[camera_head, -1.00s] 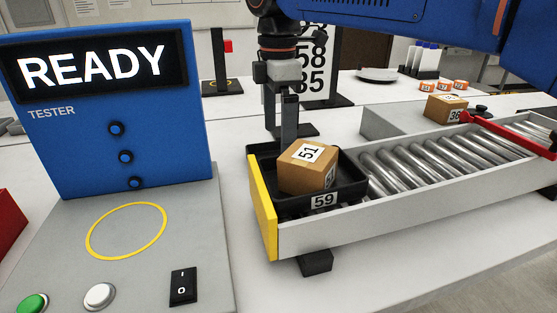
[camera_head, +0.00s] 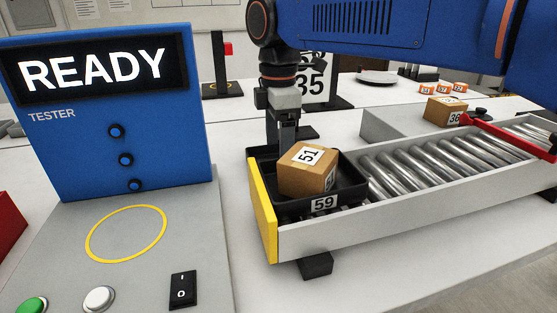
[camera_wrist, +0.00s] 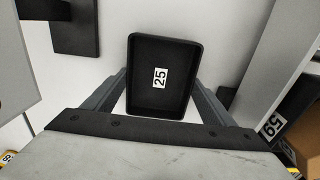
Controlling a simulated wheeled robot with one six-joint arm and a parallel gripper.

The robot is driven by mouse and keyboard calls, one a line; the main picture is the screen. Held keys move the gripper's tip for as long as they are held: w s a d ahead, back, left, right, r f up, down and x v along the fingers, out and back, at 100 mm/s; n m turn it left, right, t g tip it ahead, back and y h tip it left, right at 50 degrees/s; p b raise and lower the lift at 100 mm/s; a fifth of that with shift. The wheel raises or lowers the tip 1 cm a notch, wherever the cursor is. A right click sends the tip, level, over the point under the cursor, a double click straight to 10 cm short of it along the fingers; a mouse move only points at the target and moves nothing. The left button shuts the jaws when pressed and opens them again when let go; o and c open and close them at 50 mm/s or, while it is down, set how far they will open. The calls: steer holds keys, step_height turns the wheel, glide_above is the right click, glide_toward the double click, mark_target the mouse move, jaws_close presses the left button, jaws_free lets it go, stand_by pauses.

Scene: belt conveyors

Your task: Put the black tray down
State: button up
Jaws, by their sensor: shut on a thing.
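My gripper (camera_head: 286,132) points straight down behind the yellow end of the roller conveyor in the head view. Its fingertips are hidden there behind a tray. In the wrist view my gripper (camera_wrist: 160,95) is shut on a small black tray labelled 25 (camera_wrist: 160,105), with a finger at each side. That tray looks empty and level over a white surface. Its height above the surface is hard to tell. The head view does not clearly show it. Another black tray, labelled 59 (camera_head: 323,204), sits on the conveyor's near end and holds a brown box 51 (camera_head: 308,170).
The conveyor (camera_head: 420,208) runs right, with box 36 (camera_head: 445,110) and a red bar (camera_head: 500,135) farther along. The blue tester (camera_head: 110,120) reads READY at left. A sign stand (camera_head: 320,85) is behind my gripper. White table shows around the held tray.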

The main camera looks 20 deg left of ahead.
step_height(320, 180, up, 10)
steer(key=d+f, duration=0.2)
steer(key=s+d+f, duration=0.1)
steer(key=d+f, duration=0.1)
steer(key=shift+f, duration=2.9)
steer(key=shift+f, duration=0.15)
steer(key=o, duration=1.2)
steer(key=shift+c, duration=0.2)
